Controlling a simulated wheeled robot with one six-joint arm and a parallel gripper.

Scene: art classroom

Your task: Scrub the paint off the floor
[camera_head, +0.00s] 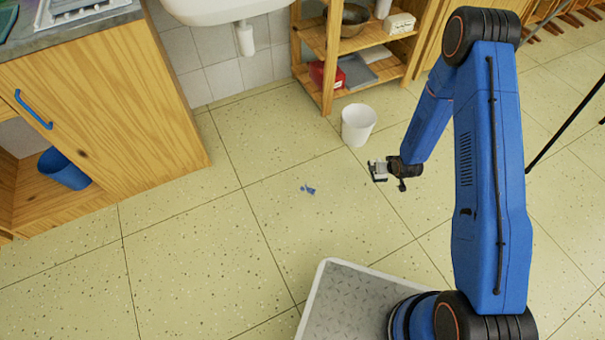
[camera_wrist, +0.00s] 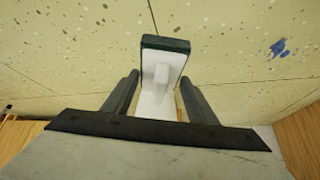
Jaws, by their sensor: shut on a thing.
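Blue paint (camera_head: 308,189) is a small smear on the pale speckled floor, left of my gripper in the head view. It also shows at the upper right of the wrist view (camera_wrist: 279,47). My gripper (camera_wrist: 158,82) is shut on a scrubber (camera_wrist: 163,55), a white block with a raised grip and a dark green edge. In the head view my gripper (camera_head: 379,171) is to the right of the paint and apart from it. The scrubber's underside is hidden, and its exact height above the floor is hard to tell.
A white bin (camera_head: 358,125) stands just behind my gripper, in front of a wooden shelf (camera_head: 328,62). A wooden cabinet (camera_head: 110,95) with a blue bin (camera_head: 64,170) inside is at the left. The floor around the paint is clear.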

